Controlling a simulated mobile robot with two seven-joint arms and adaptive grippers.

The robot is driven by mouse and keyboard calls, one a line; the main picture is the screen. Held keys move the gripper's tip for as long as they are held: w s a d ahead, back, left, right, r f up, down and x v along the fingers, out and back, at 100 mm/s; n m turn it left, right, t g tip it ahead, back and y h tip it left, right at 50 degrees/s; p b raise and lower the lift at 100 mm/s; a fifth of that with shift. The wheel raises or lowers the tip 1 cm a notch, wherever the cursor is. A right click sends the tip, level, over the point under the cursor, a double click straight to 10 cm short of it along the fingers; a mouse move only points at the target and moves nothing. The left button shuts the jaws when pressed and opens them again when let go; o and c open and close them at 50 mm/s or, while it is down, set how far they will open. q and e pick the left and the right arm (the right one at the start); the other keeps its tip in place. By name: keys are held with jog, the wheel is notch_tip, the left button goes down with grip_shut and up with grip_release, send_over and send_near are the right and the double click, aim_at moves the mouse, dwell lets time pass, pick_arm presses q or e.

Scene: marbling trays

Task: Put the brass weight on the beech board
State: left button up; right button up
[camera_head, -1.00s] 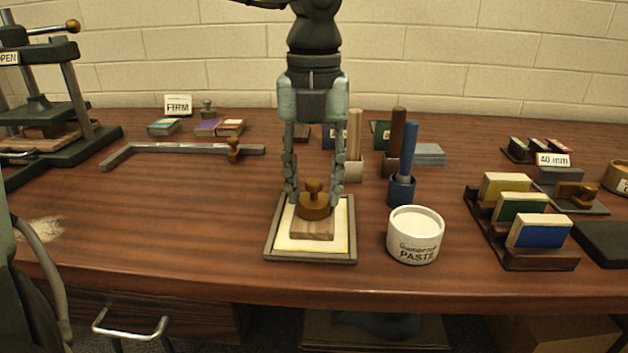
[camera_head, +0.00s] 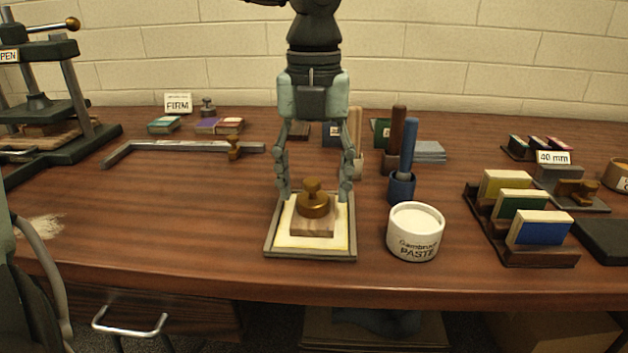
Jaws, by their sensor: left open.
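The brass weight (camera_head: 313,203), round with a knob on top, stands upright on a small wooden block, which I take to be the beech board (camera_head: 313,226). The board lies inside a shallow grey-rimmed tray (camera_head: 353,230) with a pale inside. My left gripper (camera_head: 314,196) comes down from above. Its fingers are spread wide on either side of the weight, apart from it, and it is empty. My right gripper is not in view; a dark arm part shows at the lower left edge.
A white paste pot (camera_head: 414,246) stands just right of the tray. A grey metal bar (camera_head: 180,147) lies at the left.

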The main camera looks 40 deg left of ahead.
aim_at(314, 180)
pick_arm(q)
notch_tip(314, 180, up, 12)
jog(key=shift+r, duration=0.15)
